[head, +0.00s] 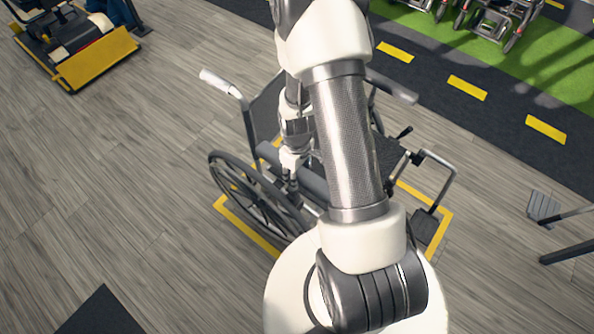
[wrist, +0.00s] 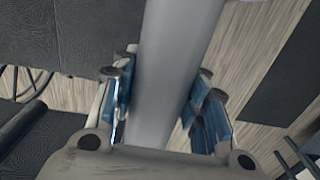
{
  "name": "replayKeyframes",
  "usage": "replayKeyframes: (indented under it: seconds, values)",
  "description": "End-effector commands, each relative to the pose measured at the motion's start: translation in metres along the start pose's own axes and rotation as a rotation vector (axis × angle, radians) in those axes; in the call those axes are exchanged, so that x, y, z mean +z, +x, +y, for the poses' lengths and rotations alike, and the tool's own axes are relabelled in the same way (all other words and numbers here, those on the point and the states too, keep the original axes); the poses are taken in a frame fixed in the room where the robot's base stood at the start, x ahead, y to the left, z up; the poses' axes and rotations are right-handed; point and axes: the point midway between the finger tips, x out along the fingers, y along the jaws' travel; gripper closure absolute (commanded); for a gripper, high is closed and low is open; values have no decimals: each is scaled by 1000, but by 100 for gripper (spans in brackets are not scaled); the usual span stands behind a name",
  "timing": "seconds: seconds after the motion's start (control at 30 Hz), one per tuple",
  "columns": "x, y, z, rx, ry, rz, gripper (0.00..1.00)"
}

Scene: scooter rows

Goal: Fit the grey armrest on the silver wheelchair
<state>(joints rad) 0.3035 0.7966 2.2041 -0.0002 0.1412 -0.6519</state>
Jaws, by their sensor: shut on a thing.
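The silver wheelchair stands on the wood floor in the middle of the head view, with a large dark wheel (head: 236,186) at its left side and a dark seat (head: 388,156). My arm hides part of it. My gripper (head: 291,182) is over its left side. In the wrist view my gripper (wrist: 160,95) is shut on the grey armrest (wrist: 178,50), which runs lengthwise between the blue-padded fingers. The armrest (head: 275,158) shows partly behind my arm in the head view, along the wheelchair's left side. I cannot tell whether it touches the frame.
A yellow outline (head: 250,229) surrounds the wheelchair on the floor. A yellow-fronted scooter (head: 97,61) stands at top left. More wheelchairs (head: 498,17) are on the green strip at top right. Grey footplate parts (head: 543,206) show at right.

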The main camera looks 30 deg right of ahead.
Motion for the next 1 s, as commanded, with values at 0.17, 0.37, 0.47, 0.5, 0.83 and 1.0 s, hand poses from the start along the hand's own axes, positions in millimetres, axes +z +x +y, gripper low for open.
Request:
replayKeyframes:
  seconds: [0.17, 0.37, 0.47, 0.5, 0.83, 1.0]
  values:
    - [0, 8, 0, 0, 0, 0, 99]
    - [0, 15, 0, 0, 0, 0, 99]
    - [0, 19, 0, 0, 0, 0, 99]
    - [0, 20, 0, -1, 0, -1, 99]
    - [0, 30, 0, 1, 0, 1, 99]
    - [0, 31, 0, 1, 0, 1, 99]
